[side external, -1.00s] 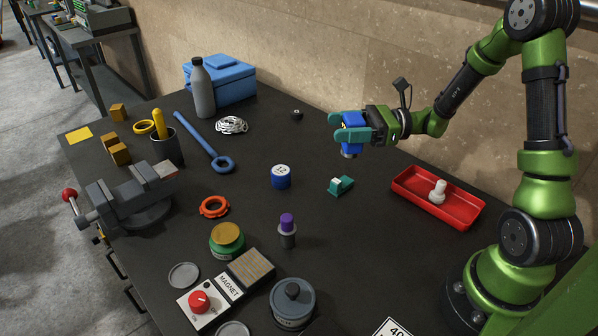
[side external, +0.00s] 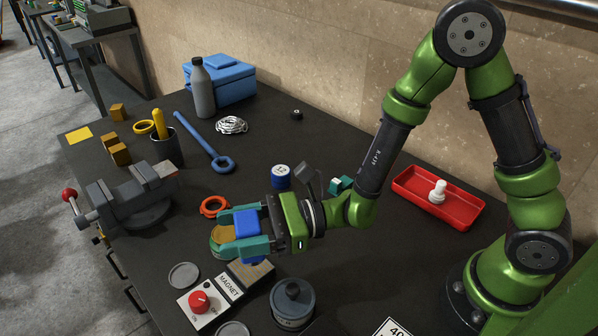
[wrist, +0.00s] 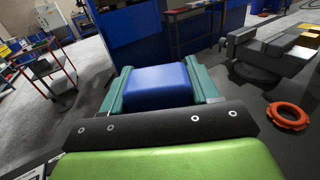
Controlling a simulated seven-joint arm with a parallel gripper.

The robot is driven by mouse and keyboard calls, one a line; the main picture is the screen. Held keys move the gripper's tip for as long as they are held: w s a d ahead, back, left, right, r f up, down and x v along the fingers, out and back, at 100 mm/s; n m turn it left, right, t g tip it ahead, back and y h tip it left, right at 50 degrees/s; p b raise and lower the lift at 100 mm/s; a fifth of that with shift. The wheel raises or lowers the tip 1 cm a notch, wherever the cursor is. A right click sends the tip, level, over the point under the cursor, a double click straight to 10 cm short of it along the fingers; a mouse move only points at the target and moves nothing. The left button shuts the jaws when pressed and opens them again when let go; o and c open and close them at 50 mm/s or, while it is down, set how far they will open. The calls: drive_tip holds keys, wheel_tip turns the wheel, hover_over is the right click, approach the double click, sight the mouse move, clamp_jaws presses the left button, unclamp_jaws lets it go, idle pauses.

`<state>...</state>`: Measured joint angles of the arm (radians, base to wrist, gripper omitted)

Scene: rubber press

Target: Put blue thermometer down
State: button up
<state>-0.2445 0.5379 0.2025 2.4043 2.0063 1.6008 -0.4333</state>
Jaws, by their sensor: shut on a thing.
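The blue thermometer (side external: 246,223) is a blue block-shaped body held between the teal fingers of my gripper (side external: 240,229). In the wrist view the blue thermometer (wrist: 158,86) fills the space between both fingers of my gripper (wrist: 161,84). My gripper is shut on it and points left, above the front middle of the table. In the side view it is in front of the green jar with the tan lid (side external: 221,236) and over the magnet's striped plate (side external: 252,272). The gap between the thermometer and what lies below cannot be told.
The magnet box with a red knob (side external: 200,302) and a grey lidded pot (side external: 292,303) stand nearby. An orange ring (side external: 214,206), a blue-white jar (side external: 281,177) and a vise (side external: 137,196) are behind and left. A red tray (side external: 460,214) lies right.

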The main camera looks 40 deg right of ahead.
drive_tip(key=f+m+t+h, duration=0.1)
drive_tip(key=f+t, duration=0.1)
drive_tip(key=f+m+t+h, duration=0.2)
drive_tip(key=shift+d, duration=0.2)
drive_tip(key=shift+w+a+f, duration=0.8)
drive_tip(key=shift+w+a, duration=0.85)
drive_tip(key=shift+w, duration=0.4)
drive_tip(key=shift+w+a+f, duration=0.75)
drive_tip(key=shift+w+a, duration=0.85)
drive_tip(key=shift+w, duration=0.5)
drive_tip(key=shift+w+a+f, duration=0.8)
drive_tip(key=shift+w+a, duration=0.85)
drive_tip(key=shift+w, duration=0.4)
drive_tip(key=shift+f, duration=0.55)
